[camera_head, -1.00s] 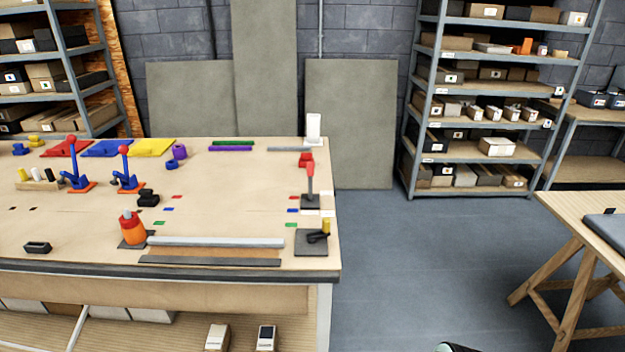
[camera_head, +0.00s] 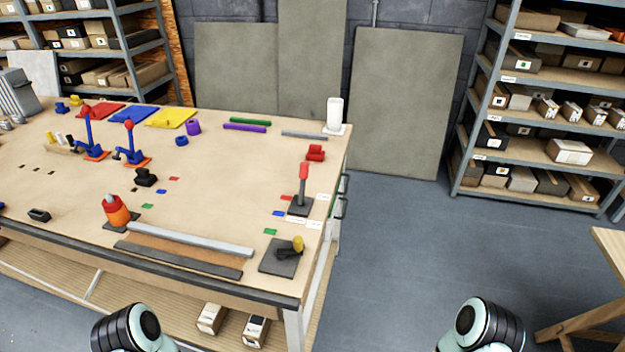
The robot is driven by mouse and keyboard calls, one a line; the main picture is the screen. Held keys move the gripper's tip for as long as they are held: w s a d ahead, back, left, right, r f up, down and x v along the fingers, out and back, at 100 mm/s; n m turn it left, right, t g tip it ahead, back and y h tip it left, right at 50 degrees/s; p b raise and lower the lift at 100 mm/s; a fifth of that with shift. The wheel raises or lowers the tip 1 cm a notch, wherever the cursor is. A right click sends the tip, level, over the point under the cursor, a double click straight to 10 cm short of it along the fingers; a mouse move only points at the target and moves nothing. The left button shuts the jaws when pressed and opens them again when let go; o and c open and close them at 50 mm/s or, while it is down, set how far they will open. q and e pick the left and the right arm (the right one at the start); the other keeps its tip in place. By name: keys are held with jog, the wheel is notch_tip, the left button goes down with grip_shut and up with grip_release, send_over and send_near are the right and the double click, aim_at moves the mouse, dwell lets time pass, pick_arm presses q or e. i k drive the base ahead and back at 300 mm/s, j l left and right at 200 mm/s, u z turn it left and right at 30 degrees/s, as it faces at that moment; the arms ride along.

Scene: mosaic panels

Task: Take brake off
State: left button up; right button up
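A lever with a red grip (camera_head: 303,172) stands upright on a dark base plate near the right end of the workbench. Two blue levers stand on orange plates at the left of the bench: one (camera_head: 88,133) and, to its right, another (camera_head: 130,142), each with a red knob on top. A dark plate with a black and yellow handle (camera_head: 290,248) lies at the front right corner. I cannot tell from the view which of these is the brake. Only rounded parts of my two arms show at the bottom edge; both grippers are out of view.
The workbench (camera_head: 220,185) also holds an orange-red piece (camera_head: 116,209), a grey bar (camera_head: 190,238), a red block (camera_head: 315,152) and a white cylinder (camera_head: 334,113). Shelving (camera_head: 550,125) stands at the back right, a wooden trestle table (camera_head: 610,250) at the right. The floor between is clear.

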aim_at(303, 174)
jog(key=z, duration=1.45)
jog(key=i+z, duration=0.15)
jog(key=i, duration=0.2)
jog(key=i+u, duration=0.1)
jog(key=i, duration=0.4)
jog(key=i+l, duration=0.2)
jog(key=i, duration=0.35)
jog(key=i+l+u, duration=0.15)
jog(key=i, duration=0.35)
jog(key=i+j+u, duration=0.15)
jog(key=i+u, duration=0.3)
jog(key=i+l+u, duration=0.1)
jog(key=i+u, duration=0.35)
jog(key=i, duration=0.15)
jog(key=u, duration=1.3)
jog(key=j, duration=0.15)
